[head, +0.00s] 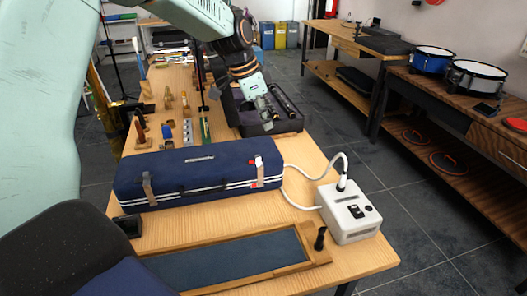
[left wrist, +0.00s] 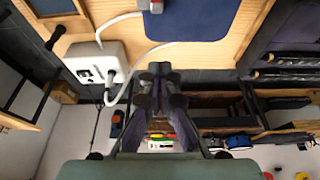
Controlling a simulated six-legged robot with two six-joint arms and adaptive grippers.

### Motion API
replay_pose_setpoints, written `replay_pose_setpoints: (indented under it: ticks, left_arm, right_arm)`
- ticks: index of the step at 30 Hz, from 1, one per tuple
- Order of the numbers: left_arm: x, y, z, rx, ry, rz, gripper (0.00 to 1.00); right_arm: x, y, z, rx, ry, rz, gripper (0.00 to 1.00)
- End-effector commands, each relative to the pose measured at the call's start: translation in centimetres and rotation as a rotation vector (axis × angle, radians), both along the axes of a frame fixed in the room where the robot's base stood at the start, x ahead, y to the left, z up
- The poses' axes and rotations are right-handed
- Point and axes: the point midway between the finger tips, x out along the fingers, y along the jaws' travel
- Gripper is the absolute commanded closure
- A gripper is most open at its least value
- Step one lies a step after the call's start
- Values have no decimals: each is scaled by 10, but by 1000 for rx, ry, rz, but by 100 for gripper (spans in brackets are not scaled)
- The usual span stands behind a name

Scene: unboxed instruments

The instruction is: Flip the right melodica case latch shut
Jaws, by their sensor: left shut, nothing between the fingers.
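The blue melodica case (head: 205,170) lies closed on the wooden table, with white piping along its front. Its left latch (head: 148,188) is a beige strap-like piece. In the left wrist view, the case (left wrist: 205,18) is at the top edge, and a grey latch with a red mark (left wrist: 154,6) is partly cut off. My left gripper (head: 268,117) is shut and empty, beyond the case and apart from it. Its fingers also show in the wrist view (left wrist: 160,72).
A white box (head: 350,212) with a white hose stands right of the case. A wooden tray with a dark blue bed (head: 230,262) lies in front. An open dark case (head: 285,122) with instrument parts is behind. Small tools on wooden stands fill the table's back left.

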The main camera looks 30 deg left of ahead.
Motion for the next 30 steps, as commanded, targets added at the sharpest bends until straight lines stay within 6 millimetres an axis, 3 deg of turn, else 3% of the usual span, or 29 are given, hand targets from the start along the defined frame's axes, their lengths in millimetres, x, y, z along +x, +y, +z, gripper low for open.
replay_pose_setpoints:
  ticks: [8,23,30]
  left_arm:
    - [6,-4,-16,2,4,-3,100]
    - [28,-23,-99,1,4,-2,100]
    - [4,-2,-93,-1,0,2,100]
  right_arm:
    - [0,0,-4,0,0,0,100]
    - [0,0,-23,0,0,0,100]
    - [0,0,-19,0,0,0,100]
